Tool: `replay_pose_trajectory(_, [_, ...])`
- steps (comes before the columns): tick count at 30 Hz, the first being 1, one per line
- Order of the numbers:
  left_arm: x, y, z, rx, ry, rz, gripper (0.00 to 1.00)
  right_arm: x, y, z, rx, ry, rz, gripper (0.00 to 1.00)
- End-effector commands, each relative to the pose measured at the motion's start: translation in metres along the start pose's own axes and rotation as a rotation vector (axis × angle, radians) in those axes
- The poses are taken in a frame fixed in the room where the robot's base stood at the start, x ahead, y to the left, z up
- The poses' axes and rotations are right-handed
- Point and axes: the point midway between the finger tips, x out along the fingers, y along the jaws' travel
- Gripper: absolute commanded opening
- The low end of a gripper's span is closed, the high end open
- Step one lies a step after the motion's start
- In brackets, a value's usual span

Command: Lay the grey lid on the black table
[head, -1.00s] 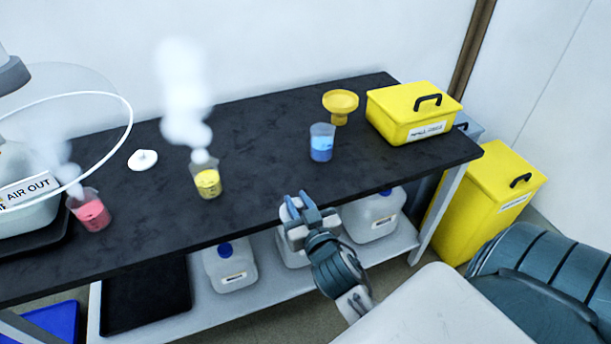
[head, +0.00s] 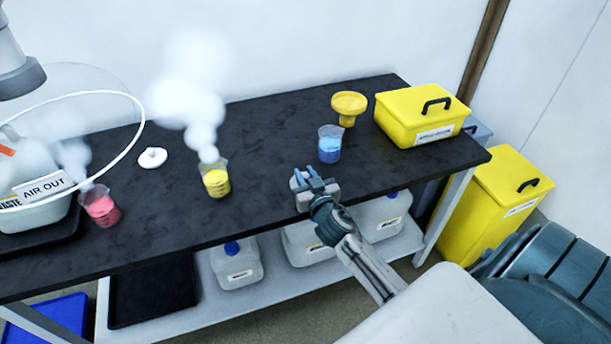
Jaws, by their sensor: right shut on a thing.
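The black table (head: 255,175) runs across the view. My right gripper (head: 313,184) is over its front edge, just in front of the blue beaker. It is shut on a small pale grey piece that looks like the grey lid (head: 299,184); the fingers hide much of it. I cannot tell whether the piece touches the table.
Beakers of pink (head: 101,207), yellow (head: 216,181) and blue liquid (head: 330,146) stand on the table; vapour rises near the first two. A white disc (head: 152,158), yellow funnel (head: 348,104) and yellow box (head: 420,115) are there too. The front middle is clear.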

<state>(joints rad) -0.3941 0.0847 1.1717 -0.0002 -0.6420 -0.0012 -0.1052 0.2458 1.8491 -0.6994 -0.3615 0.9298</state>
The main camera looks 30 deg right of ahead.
Motion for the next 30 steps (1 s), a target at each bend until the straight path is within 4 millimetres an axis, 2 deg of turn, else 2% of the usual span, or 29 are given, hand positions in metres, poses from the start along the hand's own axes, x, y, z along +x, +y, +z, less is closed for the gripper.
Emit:
replay_pose_trajectory(10, [0.001, 0.0, 0.001, 0.0, -0.007, 0.0, 0.36, 0.0, 0.0, 0.001, 0.001, 0.001, 0.0, 0.0])
replay_pose_trajectory(14, [-0.003, 0.001, -0.005, 0.0, -0.003, 0.0, 0.36, 0.0, 0.0, 0.002, 0.0, 0.001, 0.0, 0.0])
replay_pose_trajectory(15, [-0.005, 0.001, -0.008, 0.0, 0.002, 0.0, 0.36, 0.0, 0.0, 0.002, 0.0, 0.001, 0.0, 0.24])
replay_pose_trajectory(18, [-0.007, 0.001, -0.013, 0.0, 0.011, 0.0, 0.36, 0.0, 0.0, 0.002, 0.0, 0.001, 0.0, 0.43])
replay_pose_trajectory(30, [-0.006, 0.0, -0.003, 0.001, -0.002, 0.0, 0.36, 0.0, 0.0, -0.001, 0.0, 0.001, 0.0, 0.44])
